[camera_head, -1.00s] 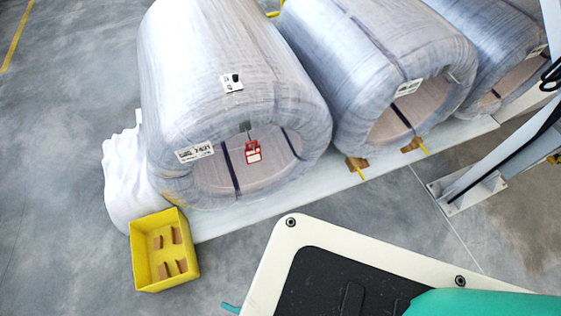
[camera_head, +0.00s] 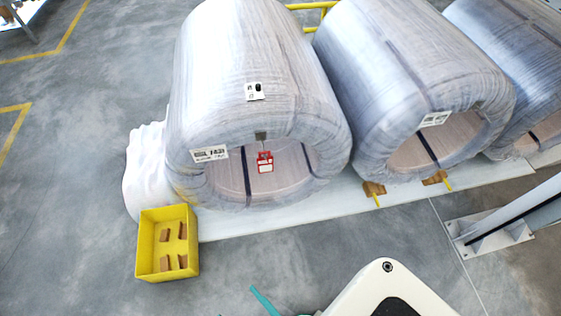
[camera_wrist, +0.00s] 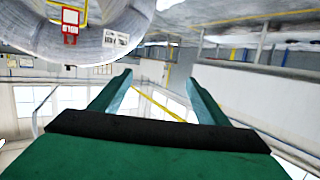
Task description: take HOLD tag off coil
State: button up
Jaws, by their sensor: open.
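The red and white HOLD tag (camera_head: 265,162) hangs at the upper edge of the bore of the left wrapped coil (camera_head: 245,60), from a small dark clip. In the wrist view the tag (camera_wrist: 70,24) shows at the top left, against the coil (camera_wrist: 115,12), with the picture upside down. My gripper (camera_wrist: 157,85) is open and empty, with its two teal fingers spread. It is well apart from the tag. In the head view only a small teal piece shows near the bottom edge.
A yellow bin (camera_head: 167,272) with several brown blocks stands on the floor left of the coils. Two more wrapped coils (camera_head: 410,70) (camera_head: 515,60) stand to the right on a white base (camera_head: 290,222). A grey post with a foot plate (camera_head: 490,232) is at right.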

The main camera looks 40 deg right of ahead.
jog(key=w+d+f+m+h, duration=0.2)
jog(key=w+d+f+h, duration=0.1)
jog(key=w+d+f, duration=0.4)
jog(key=m+g+h, duration=0.4)
send_near(265, 165)
jog(key=x, duration=0.8)
jog(key=shift+s+d, duration=0.15)
jog(key=shift+s, duration=0.05)
jog(key=shift+w+d+f, duration=0.2)
jog(key=shift+w+f, duration=0.05)
jog(key=shift+w, duration=0.5)
jog(key=x, duration=0.4)
jog(key=shift+w+d+r, duration=0.15)
jog(key=shift+w+d, duration=0.15)
jog(key=c, duration=1.1)
